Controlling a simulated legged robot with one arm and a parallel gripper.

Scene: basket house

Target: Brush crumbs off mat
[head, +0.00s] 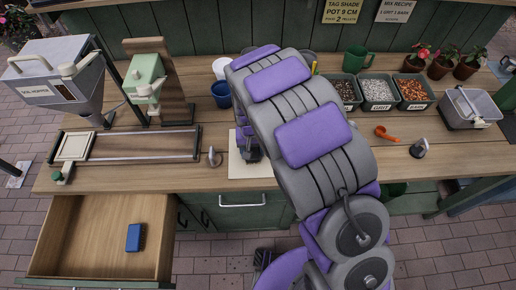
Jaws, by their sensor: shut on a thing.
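The pale mat (238,172) lies on the wooden bench near its front edge, partly covered by my arm. My gripper (246,138) is at the mat, mostly hidden behind my purple and grey arm. It is shut on a small dark object (253,153), low over the mat. I cannot make out whether this is a brush, or whether it touches the mat. Crumbs are too small to tell at this size.
An open drawer (78,240) at lower left holds a blue block (133,237). A blue pot (221,94) stands behind the mat, and a metal knob-like tool (214,156) left of it. Trays (377,92) and an orange scoop (385,132) are to the right.

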